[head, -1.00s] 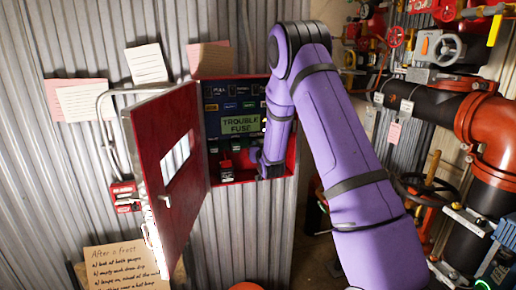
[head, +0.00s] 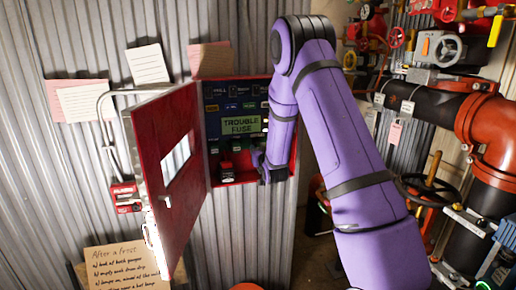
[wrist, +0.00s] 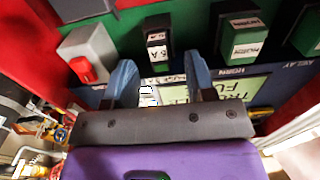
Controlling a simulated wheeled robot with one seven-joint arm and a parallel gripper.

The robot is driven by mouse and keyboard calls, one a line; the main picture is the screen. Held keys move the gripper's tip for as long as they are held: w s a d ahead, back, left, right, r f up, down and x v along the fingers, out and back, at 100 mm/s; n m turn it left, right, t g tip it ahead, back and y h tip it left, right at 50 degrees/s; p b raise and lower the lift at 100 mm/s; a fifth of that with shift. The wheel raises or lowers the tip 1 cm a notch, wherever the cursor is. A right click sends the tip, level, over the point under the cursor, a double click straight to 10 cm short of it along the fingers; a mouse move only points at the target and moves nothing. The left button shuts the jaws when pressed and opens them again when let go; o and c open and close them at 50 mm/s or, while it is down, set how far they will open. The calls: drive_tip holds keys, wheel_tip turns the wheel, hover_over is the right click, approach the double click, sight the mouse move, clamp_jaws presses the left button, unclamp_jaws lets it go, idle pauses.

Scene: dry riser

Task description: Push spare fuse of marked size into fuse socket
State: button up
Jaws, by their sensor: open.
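The open red cabinet (head: 240,82) shows a green display reading "TROUBLE FUSE" (head: 240,125). My gripper (head: 263,168) is inside its lower right part, largely hidden by my arm. In the wrist view my gripper (wrist: 160,82) is open, with two blue fingers apart over the dark green panel. A black block labelled "5 A" (wrist: 157,42) stands just beyond the fingertips. A small white marked piece (wrist: 148,96) shows between the fingers; I cannot tell whether it is a fuse or a label. No fuse is clearly held. The socket is not clearly identifiable.
Green-faced blocks, one above the word "HORN" (wrist: 242,42), stand right of the black block. A grey block with a red part (wrist: 85,55) is at left. The red cabinet door (head: 165,175) stands open at left. Pipes and valves (head: 480,120) crowd the right.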

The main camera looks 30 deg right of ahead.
drive_tip(key=v, duration=0.7)
drive_tip(key=shift+s, duration=0.2)
drive_tip(key=shift+c, duration=0.2)
drive_tip(key=c, duration=0.7)
drive_tip(key=shift+m, duration=0.6)
clamp_jaws()
drive_tip(key=shift+w+d+r+m, duration=0.3)
drive_tip(key=shift+w+m, duration=0.85)
drive_tip(key=shift+m, duration=2.9)
drive_tip(key=shift+w+d+r+m, duration=0.25)
drive_tip(key=shift+w+m, duration=0.9)
drive_tip(key=shift+m, duration=2.95)
drive_tip(key=shift+w+d+r+m, duration=0.3)
drive_tip(key=shift+w+m, duration=0.8)
drive_tip(key=shift+m, duration=2.95)
drive_tip(key=shift+f, duration=0.1)
